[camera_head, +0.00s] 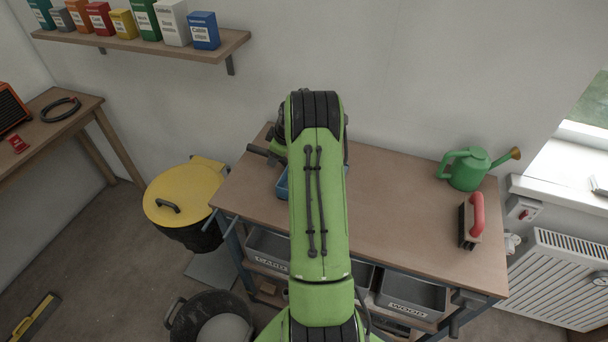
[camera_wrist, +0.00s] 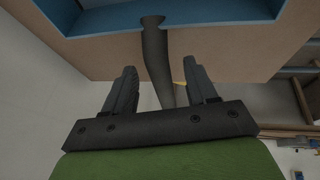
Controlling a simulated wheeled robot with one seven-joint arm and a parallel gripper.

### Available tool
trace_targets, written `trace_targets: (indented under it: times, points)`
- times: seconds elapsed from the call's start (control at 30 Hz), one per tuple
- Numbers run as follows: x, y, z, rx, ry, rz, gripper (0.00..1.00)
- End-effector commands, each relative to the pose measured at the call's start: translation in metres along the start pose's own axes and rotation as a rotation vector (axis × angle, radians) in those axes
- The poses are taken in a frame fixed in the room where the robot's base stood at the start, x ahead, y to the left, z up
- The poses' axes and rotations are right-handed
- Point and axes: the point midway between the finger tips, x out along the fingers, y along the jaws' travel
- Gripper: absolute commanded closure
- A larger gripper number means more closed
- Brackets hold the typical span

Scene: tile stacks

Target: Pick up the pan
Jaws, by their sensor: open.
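The pan is a blue tray with a dark handle. In the head view its blue tray (camera_head: 282,183) shows on the workbench, at the left edge of my arm, which hides most of it. In the wrist view the blue tray (camera_wrist: 90,18) fills the top, and its dark handle (camera_wrist: 154,48) runs down from it. My gripper (camera_wrist: 160,67) is open, with one finger on each side of the handle in the picture. Gaps show between the handle and both fingers. I cannot tell whether the handle is at fingertip depth.
The workbench (camera_head: 395,205) also bears a red-handled brush (camera_head: 472,220) and a green watering can (camera_head: 467,170) at its right. A yellow-lidded bin (camera_head: 184,192) stands left of it. Grey bins (camera_head: 413,292) sit below. A shelf (camera_head: 140,42) hangs on the wall.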

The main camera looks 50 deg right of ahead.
Motion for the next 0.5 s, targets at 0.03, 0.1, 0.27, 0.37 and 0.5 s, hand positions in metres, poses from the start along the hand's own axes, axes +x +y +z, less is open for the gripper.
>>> trace_targets:
  times: [0.03, 0.1, 0.27, 0.37, 0.5]
  points:
    - [0.010, -0.001, 0.000, 0.000, -0.001, -0.003, 0.43]
    - [0.020, 0.000, 0.000, 0.000, -0.001, 0.000, 0.43]
    - [0.026, 0.000, 0.000, 0.000, 0.000, 0.001, 0.43]
    - [0.026, 0.000, 0.000, 0.000, 0.000, 0.001, 0.43]
    - [0.026, 0.000, 0.000, 0.000, 0.000, 0.000, 0.63]
